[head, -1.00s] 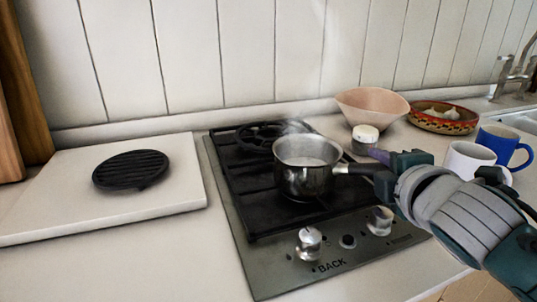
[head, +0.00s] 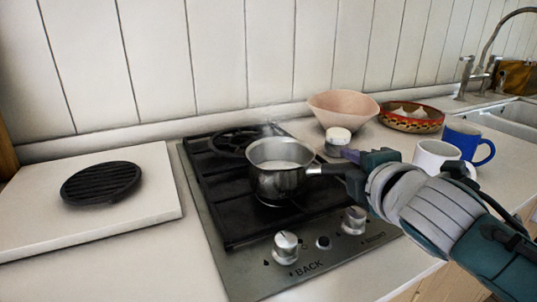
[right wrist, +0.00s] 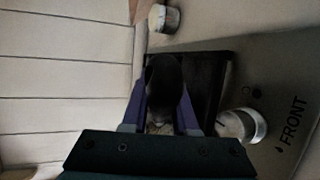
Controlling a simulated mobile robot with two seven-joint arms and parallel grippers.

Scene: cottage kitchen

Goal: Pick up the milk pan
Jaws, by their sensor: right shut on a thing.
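The milk pan (head: 277,183) is a shiny steel saucepan with a dark handle and pale liquid inside. It is upright over the front burner of the hob. A bright ring shows just under its base, and I cannot tell clearly whether the base touches the grate. My right gripper (head: 352,164) comes in from the right and is shut on the pan's handle. In the right wrist view the dark handle (right wrist: 163,82) sits between the purple fingers; the pan's bowl is hidden there. My left gripper is not in view.
A white-topped jar (head: 338,137) stands close behind the handle. A pink bowl (head: 343,108), a patterned bowl (head: 411,122), a white mug (head: 433,157) and a blue mug (head: 468,141) are to the right. A white board (head: 130,217) with a black trivet (head: 101,182) lies left.

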